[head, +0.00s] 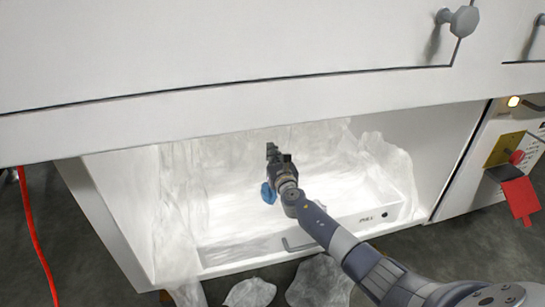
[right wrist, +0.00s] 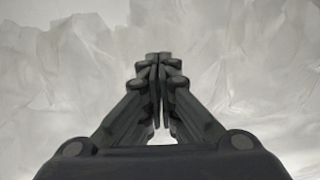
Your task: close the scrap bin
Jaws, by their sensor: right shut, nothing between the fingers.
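The scrap bin (head: 352,222) is a white drawer-like box low under the white cabinet. Its lit inside shows from above, and a grey bar handle and small dark lettering show on its front. Crumpled clear film (head: 180,200) lies along its left and back, and more film is at its right. My right gripper (head: 272,150) is over the inside of the bin, pointing to the back. In the right wrist view its fingers (right wrist: 157,62) are together and empty, with pale film ahead. Contact with film or bin cannot be told. My left gripper is out of view.
The white cabinet front (head: 230,60) overhangs the bin, with a grey knob (head: 461,21) at the upper right. Film scraps (head: 320,280) lie on the floor before the bin. A red tag (head: 519,198) hangs at right; a red cable (head: 36,235) runs at left.

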